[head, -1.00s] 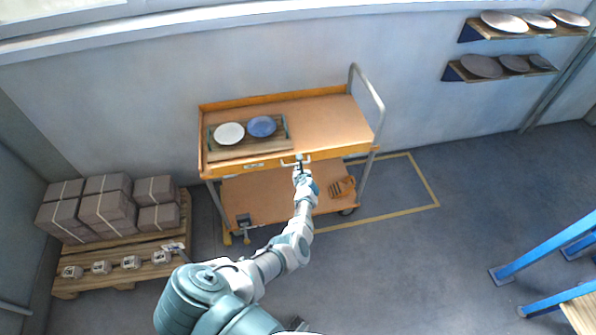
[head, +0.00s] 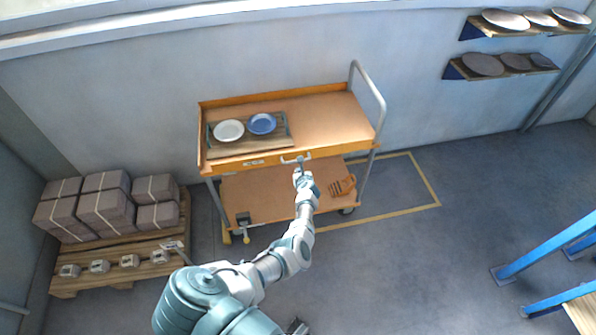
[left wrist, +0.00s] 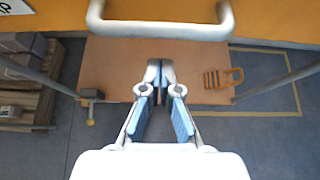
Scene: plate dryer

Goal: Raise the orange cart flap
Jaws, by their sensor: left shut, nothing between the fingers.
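The orange flap (head: 235,164) forms the front side of the cart's top deck and stands about upright. A pale bar handle (head: 295,159) is fixed to its face; it spans the top of the left wrist view (left wrist: 160,30). My left gripper (head: 299,168) is just in front of and below the handle. In the left wrist view its two fingertips (left wrist: 160,64) are together with nothing between them, and a gap shows between them and the handle. My right gripper cannot be made out.
A white plate (head: 228,131) and a blue plate (head: 262,123) lie on a tray on the top deck. An orange slotted item (head: 342,186) lies on the lower shelf (head: 265,197). Boxes (head: 104,212) on a pallet stand left; blue racking (head: 545,250) stands right. Floor between is clear.

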